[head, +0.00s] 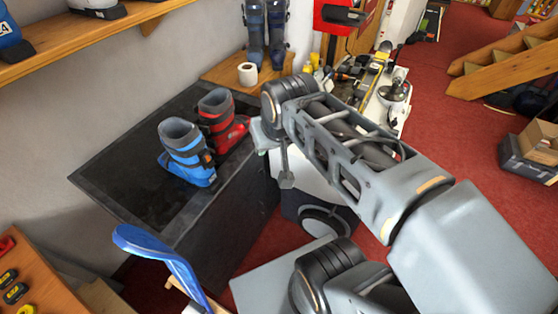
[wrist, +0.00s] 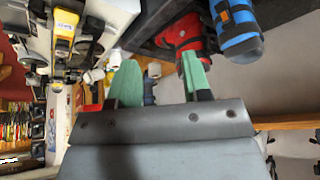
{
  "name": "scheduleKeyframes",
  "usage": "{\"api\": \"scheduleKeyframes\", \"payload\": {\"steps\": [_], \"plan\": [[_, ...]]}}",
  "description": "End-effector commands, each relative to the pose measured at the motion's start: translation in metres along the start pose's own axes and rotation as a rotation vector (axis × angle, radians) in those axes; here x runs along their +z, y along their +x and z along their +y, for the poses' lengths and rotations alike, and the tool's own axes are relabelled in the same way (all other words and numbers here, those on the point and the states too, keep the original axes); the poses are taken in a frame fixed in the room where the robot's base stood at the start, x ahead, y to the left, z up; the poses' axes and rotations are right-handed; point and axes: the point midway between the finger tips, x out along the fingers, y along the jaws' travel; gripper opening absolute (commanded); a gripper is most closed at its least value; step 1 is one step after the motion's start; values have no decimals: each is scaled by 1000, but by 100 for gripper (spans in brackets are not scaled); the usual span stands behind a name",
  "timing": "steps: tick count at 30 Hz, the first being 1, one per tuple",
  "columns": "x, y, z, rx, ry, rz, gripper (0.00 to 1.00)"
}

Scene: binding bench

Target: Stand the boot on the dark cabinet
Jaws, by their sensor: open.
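A blue boot (head: 185,153) and a red boot (head: 222,120) stand upright side by side on the dark cabinet (head: 115,170), near its right side. In the wrist view, the red boot (wrist: 187,38) and the blue boot (wrist: 236,30) appear upside down at the upper right, with the cabinet's dark top (wrist: 150,32) beside them. My gripper (wrist: 159,78) is open, with its two green fingers apart and nothing held between them. The right finger overlaps the red boot in that view; contact cannot be told. In the head view my arm largely hides the gripper, right of the red boot.
The cabinet's left and front top is clear. A wooden shelf (head: 60,45) hangs above at upper left. A white roll (head: 247,74) and dark blue boots (head: 266,35) stand behind on a wooden surface. A blue curved object (head: 150,246) is in front of the cabinet.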

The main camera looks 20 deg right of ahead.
Motion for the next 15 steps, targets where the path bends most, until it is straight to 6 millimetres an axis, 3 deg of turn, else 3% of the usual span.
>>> {"api": "scheduleKeyframes", "payload": {"steps": [3, 6, 15], "plan": [[28, 6, 3, -1, -46, 20, 44], [39, 10, 4, -2, -68, 29, 44], [45, 12, 4, -2, -78, 31, 44]]}}
